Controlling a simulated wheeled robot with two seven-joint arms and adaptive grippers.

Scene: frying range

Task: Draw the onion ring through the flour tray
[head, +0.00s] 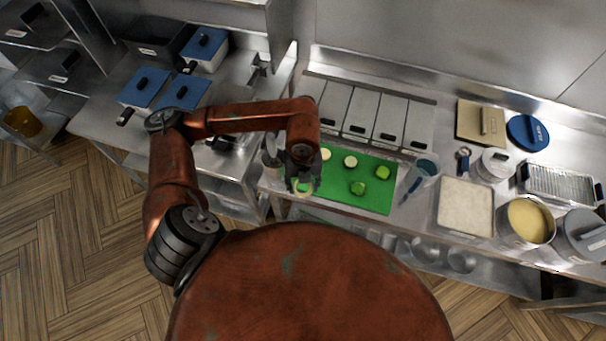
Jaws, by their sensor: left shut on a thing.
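My left gripper (303,184) is over the left end of the green cutting board, pointing down, shut on a pale onion ring (302,194). The ring shows partly below and around the fingertips; I cannot tell whether it touches the board. The flour tray (437,213), a square tray with a white, level fill, stands on the steel counter well to the right of my left gripper. My right gripper is not in view.
The green board (375,203) holds pale slices and several green pieces. A pot with yellow contents (527,222) stands right of the tray, near a wire rack (560,184). Lidded bins (361,112) line the back.

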